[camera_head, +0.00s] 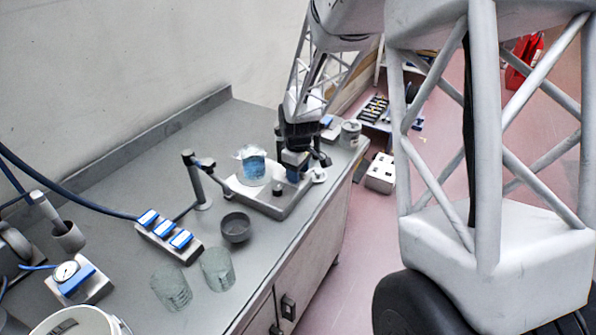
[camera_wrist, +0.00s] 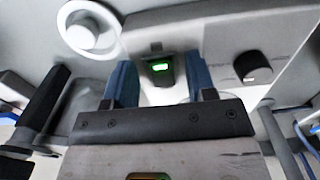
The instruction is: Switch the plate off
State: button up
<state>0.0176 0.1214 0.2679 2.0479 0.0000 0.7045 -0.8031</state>
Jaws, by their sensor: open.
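The hot plate (camera_head: 262,203) is a grey, low unit on the bench. A beaker of blue liquid (camera_head: 253,169) stands on it. My gripper (camera_head: 294,174) is over the plate's right end, pointing down, open and empty. In the wrist view, the plate's pale housing (camera_wrist: 220,45) carries a switch with a lit green face (camera_wrist: 160,67). The switch shows between the two blue fingers of my gripper (camera_wrist: 160,75). I cannot tell whether a finger touches it. A dark knob (camera_wrist: 252,68) sits to the right of the switch; it also shows in the head view (camera_head: 278,189).
A stand (camera_head: 199,185) rises left of the plate, with a dark bowl (camera_head: 236,227) in front. Two glass beakers (camera_head: 217,268) and a blue-switched power strip (camera_head: 168,236) stand nearer. A small white round piece (camera_head: 319,176) and a grey can (camera_head: 350,134) lie beyond my gripper.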

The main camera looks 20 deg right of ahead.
jog(key=c, duration=0.9)
jog(key=shift+a, duration=0.1)
jog(key=shift+w+a+r+g+h, duration=0.1)
jog(key=shift+g+h, duration=0.45)
jog(key=shift+w+a+r+g+h, duration=0.1)
jog(key=shift+g+h, duration=0.45)
jog(key=o, duration=0.9)
jog(key=shift+v, duration=3.85)
